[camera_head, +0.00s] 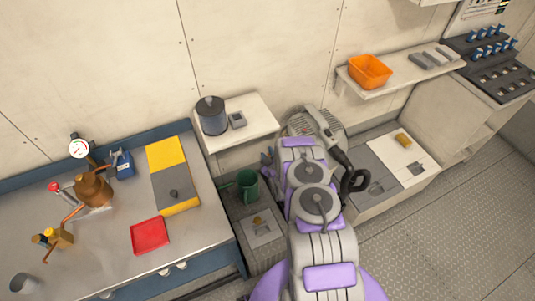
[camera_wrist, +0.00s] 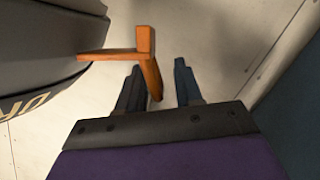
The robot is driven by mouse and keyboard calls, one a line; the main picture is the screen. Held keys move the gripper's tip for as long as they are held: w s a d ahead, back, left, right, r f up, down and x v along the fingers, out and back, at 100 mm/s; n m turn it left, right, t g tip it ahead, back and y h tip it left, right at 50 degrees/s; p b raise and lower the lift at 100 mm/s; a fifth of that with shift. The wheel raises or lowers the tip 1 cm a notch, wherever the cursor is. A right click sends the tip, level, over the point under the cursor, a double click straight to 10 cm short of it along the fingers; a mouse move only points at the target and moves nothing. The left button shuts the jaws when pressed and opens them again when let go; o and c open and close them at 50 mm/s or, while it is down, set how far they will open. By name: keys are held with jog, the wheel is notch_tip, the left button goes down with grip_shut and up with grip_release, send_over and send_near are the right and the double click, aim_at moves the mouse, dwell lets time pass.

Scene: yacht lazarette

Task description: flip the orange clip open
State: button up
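The orange clip (camera_wrist: 148,60) shows in the wrist view as an angled piece. Its horizontal arm meets a dark rounded housing (camera_wrist: 35,60) with pale lettering at the upper left. Its other arm slants down into the gap between the fingers of my gripper (camera_wrist: 160,82). The fingers are apart, one on each side of the clip's lower end. I cannot tell whether either finger touches it. In the head view my arm hides the gripper, and I cannot make out the clip.
In the head view a workbench (camera_head: 105,250) stands left, with a copper vessel (camera_head: 92,189) and a red tray (camera_head: 149,236). A green mug (camera_head: 246,185) is close left of my arm. A shelf at the upper right holds an orange bin (camera_head: 369,72). Floor at right is clear.

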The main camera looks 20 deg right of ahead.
jog(key=p+v, duration=0.2)
jog(key=v, duration=1.4)
jog(key=shift+s, duration=0.4)
jog(key=w+r+g+y, duration=0.1)
jog(key=w+r+g, duration=0.4)
jog(key=r, duration=0.4)
jog(key=s+a+r+m+g, duration=0.1)
jog(key=s+a+r+g, duration=0.15)
jog(key=r, duration=0.45)
jog(key=s+a+r+m+g, duration=0.1)
jog(key=s+r+g, duration=0.15)
jog(key=r, duration=0.55)
jog(key=s+a+r+m+g, duration=0.1)
jog(key=s+a+r+g, duration=0.1)
jog(key=s+r, duration=0.4)
jog(key=s+a+r+m+g+b, duration=0.1)
jog(key=s+a+r, duration=0.4)
jog(key=s, duration=1.2)
jog(key=s+a+r+m+g+y, duration=0.1)
jog(key=s+a+r+g, duration=0.2)
jog(key=s+r, duration=0.4)
jog(key=s, duration=0.4)
jog(key=shift+s+a+r+m+g, duration=0.15)
jog(key=shift+s+r+m+g, duration=0.15)
jog(key=shift+s+m+g, duration=0.1)
jog(key=shift+w, duration=0.1)
